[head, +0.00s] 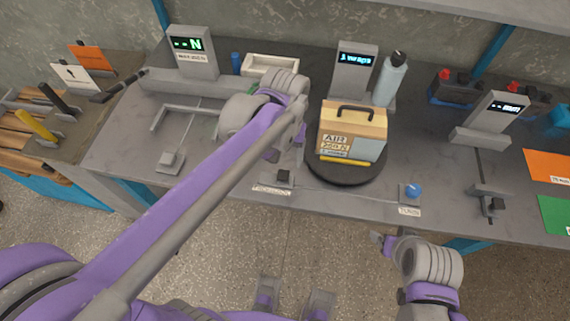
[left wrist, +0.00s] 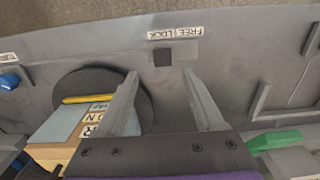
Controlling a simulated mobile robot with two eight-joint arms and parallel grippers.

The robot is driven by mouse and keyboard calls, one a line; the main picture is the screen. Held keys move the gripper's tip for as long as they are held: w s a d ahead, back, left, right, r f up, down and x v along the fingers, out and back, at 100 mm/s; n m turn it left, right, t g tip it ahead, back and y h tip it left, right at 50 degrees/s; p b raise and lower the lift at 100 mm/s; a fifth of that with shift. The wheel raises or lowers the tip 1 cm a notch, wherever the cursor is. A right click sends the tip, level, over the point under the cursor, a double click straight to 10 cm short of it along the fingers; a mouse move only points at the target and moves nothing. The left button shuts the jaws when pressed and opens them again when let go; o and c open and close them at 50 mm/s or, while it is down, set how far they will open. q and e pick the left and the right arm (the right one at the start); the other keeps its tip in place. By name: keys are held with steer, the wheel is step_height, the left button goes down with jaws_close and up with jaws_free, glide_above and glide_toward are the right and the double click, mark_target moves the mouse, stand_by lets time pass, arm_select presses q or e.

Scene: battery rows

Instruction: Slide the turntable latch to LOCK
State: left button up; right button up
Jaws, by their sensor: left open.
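The latch, a small dark block (left wrist: 163,57), sits at the left end of its grey plate (left wrist: 186,52) in the left wrist view, where its FREE/LOCK label (left wrist: 175,33) is upside down. In the head view the latch (head: 284,177) shows at the table's front edge. The black turntable (head: 345,174) carries a tan box (head: 352,130) with a handle and a yellow bar. My left gripper (left wrist: 160,73) is open and empty, its fingertips apart from the latch, pointing toward its plate. My right gripper (head: 380,239) is in front of the table; its jaws are unclear.
A blue knob (head: 412,190) stands right of the turntable on the front edge. A grey bottle (head: 391,78) and a display (head: 355,65) stand behind the box. A green object (left wrist: 280,141) lies near my left gripper in the wrist view. The tabletop around the latch is mostly clear.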

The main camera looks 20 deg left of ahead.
arm_select(q)
step_height(320, 180, up, 4)
steer(key=shift+r, duration=0.1)
stand_by(0.6)
steer(key=s+a+f+t+p, duration=0.3)
steer(key=s+a, duration=0.4)
steer(key=s, duration=0.3)
steer(key=shift+s+a+f+m+t+p, duration=0.15)
steer(key=shift+s+f+m+t+p, duration=0.25)
steer(key=shift+f+t, duration=0.65)
steer(key=shift+w+r, duration=0.1)
steer(key=shift+r, duration=0.05)
stand_by(1.8)
